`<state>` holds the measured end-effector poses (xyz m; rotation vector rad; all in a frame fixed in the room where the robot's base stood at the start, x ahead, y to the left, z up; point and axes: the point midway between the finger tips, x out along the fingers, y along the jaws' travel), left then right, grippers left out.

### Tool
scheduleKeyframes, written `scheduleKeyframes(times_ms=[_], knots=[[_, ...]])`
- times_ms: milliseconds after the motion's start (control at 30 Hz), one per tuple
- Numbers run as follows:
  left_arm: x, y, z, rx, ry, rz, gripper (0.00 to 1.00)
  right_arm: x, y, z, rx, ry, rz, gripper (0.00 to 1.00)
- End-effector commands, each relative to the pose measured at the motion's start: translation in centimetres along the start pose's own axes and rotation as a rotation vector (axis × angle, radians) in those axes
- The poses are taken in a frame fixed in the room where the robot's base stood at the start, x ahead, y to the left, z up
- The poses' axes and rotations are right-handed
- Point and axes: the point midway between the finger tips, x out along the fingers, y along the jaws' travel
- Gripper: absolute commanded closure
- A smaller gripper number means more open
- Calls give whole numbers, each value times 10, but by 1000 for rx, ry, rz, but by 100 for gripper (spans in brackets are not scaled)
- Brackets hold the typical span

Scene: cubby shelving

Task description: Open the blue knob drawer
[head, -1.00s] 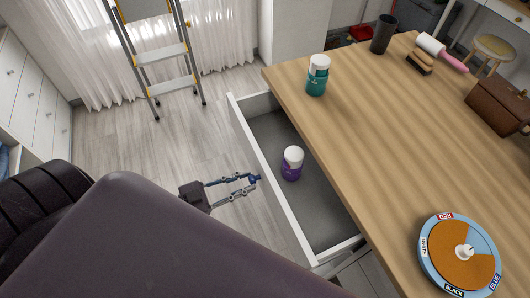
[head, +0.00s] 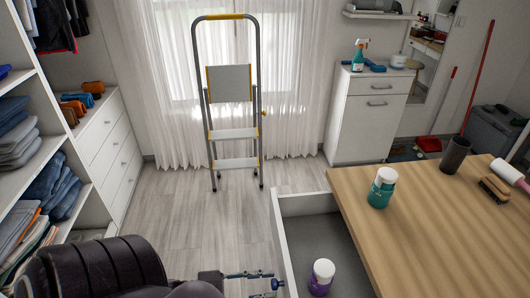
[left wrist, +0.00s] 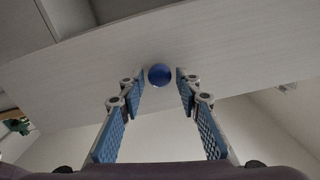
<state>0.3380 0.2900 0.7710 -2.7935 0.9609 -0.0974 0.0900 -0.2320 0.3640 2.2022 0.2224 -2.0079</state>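The white drawer (head: 284,236) under the wooden table stands pulled out. A purple jar with a white lid (head: 321,277) is inside it. The blue knob (left wrist: 160,75) shows on the drawer's pale front in the left wrist view, and at the bottom of the head view (head: 277,284). My left gripper (head: 268,282) is at the knob. In the left wrist view its two fingers are open, one on each side of the knob, with gaps between. My right gripper is not in view.
The wooden table (head: 437,226) holds a teal jar (head: 381,188), a dark cup (head: 455,155) and a brush (head: 494,189). A stepladder (head: 234,134) stands by the curtains. Shelving and a white dresser (head: 110,150) line the left. The floor (head: 190,205) between is clear.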

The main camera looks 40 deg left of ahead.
Motion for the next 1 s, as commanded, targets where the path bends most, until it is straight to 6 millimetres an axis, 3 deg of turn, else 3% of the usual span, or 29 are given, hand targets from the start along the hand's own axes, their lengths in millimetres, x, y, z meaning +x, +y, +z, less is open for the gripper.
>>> scheduleKeyframes(times_ms=[433,800,1000], knots=[[-8,0,1,-2,-4,0,60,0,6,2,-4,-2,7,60],[-82,0,2,-2,-6,0,60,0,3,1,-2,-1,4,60],[-111,0,1,-1,-4,0,60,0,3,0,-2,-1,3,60]])
